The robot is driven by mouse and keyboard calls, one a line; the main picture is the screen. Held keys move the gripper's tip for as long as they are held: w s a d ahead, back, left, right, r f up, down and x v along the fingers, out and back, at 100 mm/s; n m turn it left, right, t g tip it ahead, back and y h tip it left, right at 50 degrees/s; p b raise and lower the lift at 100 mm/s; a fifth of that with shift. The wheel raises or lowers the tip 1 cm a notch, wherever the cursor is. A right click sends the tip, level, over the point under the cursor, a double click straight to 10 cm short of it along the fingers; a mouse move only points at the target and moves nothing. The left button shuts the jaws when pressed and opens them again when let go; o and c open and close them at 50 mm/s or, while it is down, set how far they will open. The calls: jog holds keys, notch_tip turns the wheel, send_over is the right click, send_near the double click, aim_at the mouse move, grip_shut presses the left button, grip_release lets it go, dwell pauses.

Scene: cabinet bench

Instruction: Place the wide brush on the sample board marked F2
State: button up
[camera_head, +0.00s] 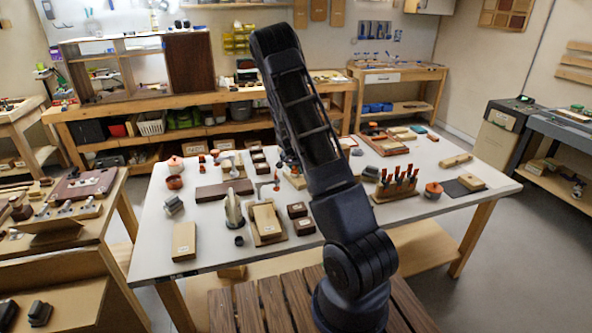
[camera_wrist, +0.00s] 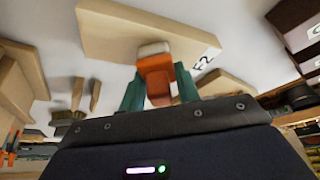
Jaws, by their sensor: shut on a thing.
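My gripper (camera_wrist: 158,82) is shut on an orange piece with a pale, whitish end, which I take to be the wide brush (camera_wrist: 155,64). Its green fingers lie on both sides of the piece. A pale wooden sample board (camera_wrist: 115,30) with the mark F2 on its edge shows just beyond the held piece in the wrist view. The held piece overlaps the board in the picture; I cannot tell whether they touch. I cannot tell which board there bears F2.
The white table (camera_head: 345,235) holds several things: a pale block (camera_head: 184,241), stacked boards (camera_head: 267,220), a rack of red-handled tools (camera_head: 397,184) and an orange pot (camera_head: 433,190). In the wrist view, dark labelled boxes (camera_wrist: 296,22) stand right and wooden-handled brushes (camera_wrist: 75,112) show left.

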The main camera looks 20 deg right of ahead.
jog(key=shift+f, duration=0.1)
jog(key=o, duration=1)
jog(key=shift+c, duration=0.2)
jog(key=s+a+r+n+y, duration=0.1)
jog(key=s+r, duration=0.4)
jog(key=r, duration=0.3)
jog(key=s+a+r, duration=0.2)
jog(key=s+r, duration=0.2)
jog(key=r, duration=0.4)
jog(key=s+a+r+n+y, duration=0.1)
jog(key=s+r, duration=0.4)
jog(key=r, duration=0.3)
jog(key=s+a+r+n, duration=0.1)
jog(key=s+r, duration=0.3)
jog(key=s, duration=0.7)
jog(key=s+a+r+n+t, duration=0.1)
jog(key=s+r+n, duration=0.2)
jog(key=s, duration=0.8)
jog(key=s+a+r+n+y, duration=0.1)
jog(key=s+r+n, duration=0.2)
jog(key=s+r, duration=0.3)
jog(key=s, duration=0.5)
jog(key=shift+s+a+r, duration=0.3)
jog(key=shift+r, duration=0.05)
